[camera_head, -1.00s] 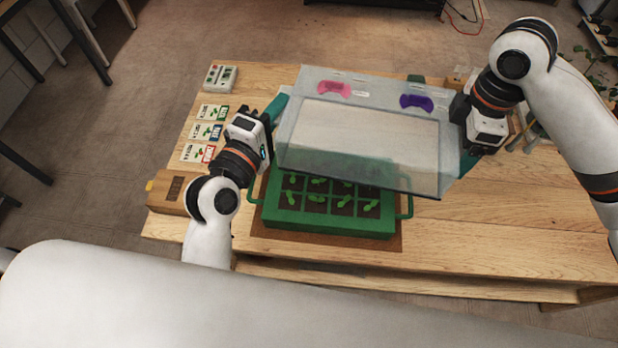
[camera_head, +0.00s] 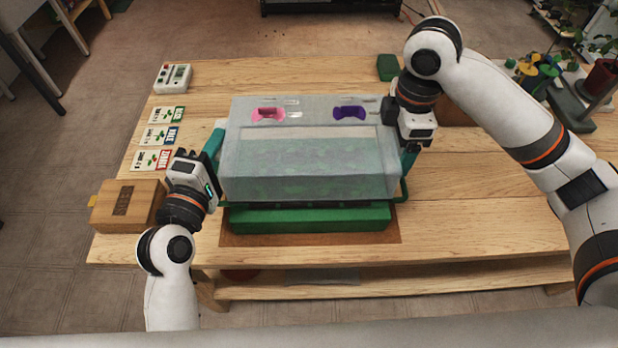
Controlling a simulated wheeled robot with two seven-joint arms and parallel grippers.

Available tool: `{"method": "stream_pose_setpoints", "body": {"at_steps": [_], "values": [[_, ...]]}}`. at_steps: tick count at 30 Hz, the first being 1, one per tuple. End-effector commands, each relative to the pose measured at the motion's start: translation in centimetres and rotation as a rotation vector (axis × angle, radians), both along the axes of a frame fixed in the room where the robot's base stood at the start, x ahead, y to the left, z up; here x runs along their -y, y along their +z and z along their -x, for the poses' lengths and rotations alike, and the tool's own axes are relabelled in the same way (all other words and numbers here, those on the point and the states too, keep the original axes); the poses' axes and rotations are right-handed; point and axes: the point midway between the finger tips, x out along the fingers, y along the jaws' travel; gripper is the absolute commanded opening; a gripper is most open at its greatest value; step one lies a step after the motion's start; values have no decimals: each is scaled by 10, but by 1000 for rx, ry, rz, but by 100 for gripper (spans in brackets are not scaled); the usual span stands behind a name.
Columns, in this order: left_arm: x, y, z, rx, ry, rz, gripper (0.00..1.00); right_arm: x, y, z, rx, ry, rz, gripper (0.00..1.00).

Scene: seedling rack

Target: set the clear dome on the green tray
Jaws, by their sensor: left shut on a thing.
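The clear dome (camera_head: 310,185), a see-through box-shaped cover with pink and purple vents on top, is over the green tray (camera_head: 310,217). Its lower front edge is close above the tray's rim; I cannot tell whether they touch. The seedlings show only faintly through it. My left gripper (camera_head: 212,160) is at the dome's left side, shut on its teal handle. My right gripper (camera_head: 402,143) is at the teal handle on the dome's right side; its fingers are mostly hidden. The tray stands on a brown mat (camera_head: 310,238).
Seed packets (camera_head: 157,136) and a wooden box (camera_head: 127,206) lie on the left, with a small meter (camera_head: 173,78) behind. A green block (camera_head: 388,67) is at the back. Potted plants (camera_head: 603,80) stand at the right. The front-right tabletop (camera_head: 480,220) is clear.

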Motion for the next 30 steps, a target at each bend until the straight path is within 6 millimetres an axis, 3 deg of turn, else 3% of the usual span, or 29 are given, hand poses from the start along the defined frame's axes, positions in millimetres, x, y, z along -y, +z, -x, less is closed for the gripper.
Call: {"method": "stream_pose_setpoints", "body": {"at_steps": [11,30], "values": [[-1,-1,-1,1,17,21,0,2,-3,0,-2,2,6,49],[-1,-41,-1,1,16,21,0,2,-43,0,-1,1,6,49]]}}
